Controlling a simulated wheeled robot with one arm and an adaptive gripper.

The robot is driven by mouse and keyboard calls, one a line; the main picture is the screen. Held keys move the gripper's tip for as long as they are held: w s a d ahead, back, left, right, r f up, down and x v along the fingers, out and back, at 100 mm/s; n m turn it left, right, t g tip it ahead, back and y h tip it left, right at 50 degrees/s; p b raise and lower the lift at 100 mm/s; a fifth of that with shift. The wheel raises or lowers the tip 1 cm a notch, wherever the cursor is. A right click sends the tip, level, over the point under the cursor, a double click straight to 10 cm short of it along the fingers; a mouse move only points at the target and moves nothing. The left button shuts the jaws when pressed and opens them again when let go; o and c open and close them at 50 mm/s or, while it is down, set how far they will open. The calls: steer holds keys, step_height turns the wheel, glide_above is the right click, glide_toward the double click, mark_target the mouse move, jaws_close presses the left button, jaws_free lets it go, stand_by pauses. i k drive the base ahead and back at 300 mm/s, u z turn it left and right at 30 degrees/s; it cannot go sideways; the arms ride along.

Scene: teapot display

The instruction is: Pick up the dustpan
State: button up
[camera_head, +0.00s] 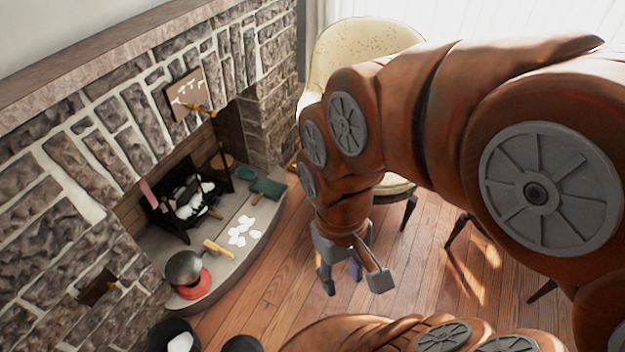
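A dark green, flat piece with a short brown handle (268,187), which looks like the dustpan, lies on the grey stone hearth (225,262), near its far right end. It is small in view, so I cannot be sure of it. My gripper (353,282) hangs over the wooden floor, right of the hearth and nearer to me than the green piece. Its fingers are spread apart and I see nothing clearly held. A small purplish patch shows between the fingers; I cannot tell what it is. The gripper is well apart from the green piece.
Several white pieces (243,232) and a tan-handled tool (218,248) lie on the hearth. A dark round pot (184,268) sits over a red base at its near end. A fire grate (183,205) stands behind. A cream chair (355,48) stands beyond my arm.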

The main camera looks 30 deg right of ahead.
mark_target(272, 189)
steer(key=z, duration=0.95)
steer(key=i, duration=1.55)
steer(key=u, duration=2.65)
